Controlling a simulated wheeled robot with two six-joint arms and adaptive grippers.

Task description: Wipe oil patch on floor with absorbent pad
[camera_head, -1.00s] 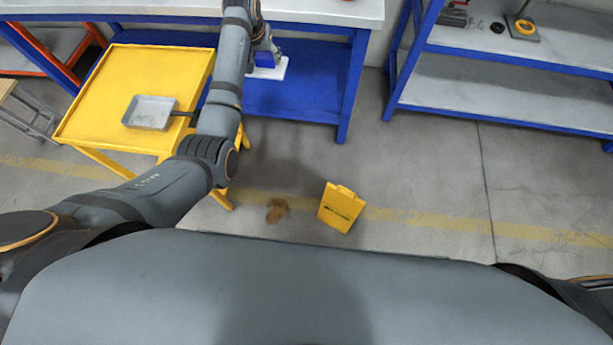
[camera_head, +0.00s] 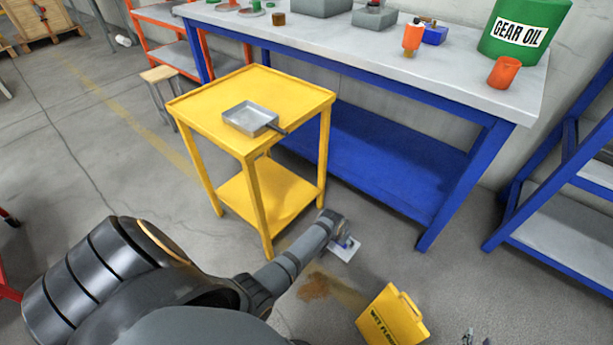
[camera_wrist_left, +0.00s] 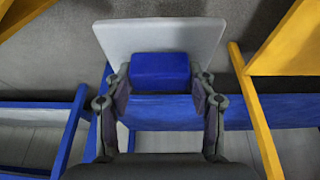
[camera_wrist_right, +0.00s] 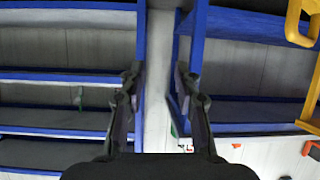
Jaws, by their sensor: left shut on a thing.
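The oil patch (camera_head: 318,285) is a brown stain on the grey floor, between the yellow cart and the yellow wet-floor sign. My left gripper (camera_head: 343,238) is shut on the blue handle of the absorbent pad (camera_head: 347,251), a flat white plate. In the left wrist view the blue handle (camera_wrist_left: 160,72) sits between the fingers, with the white pad (camera_wrist_left: 150,38) beyond it. The pad is beyond and right of the patch in the head view; its height above the floor is unclear. My right gripper (camera_head: 476,339) shows only at the bottom edge; its fingers (camera_wrist_right: 158,85) are apart and empty.
The wet-floor sign (camera_head: 394,316) stands right of the patch. The yellow cart (camera_head: 195,105) carries a metal pan (camera_head: 250,118). Behind are a blue-framed workbench (camera_head: 330,45) with a gear oil drum (camera_head: 522,32) and a blue shelf rack (camera_head: 545,215). Floor between sign and rack is open.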

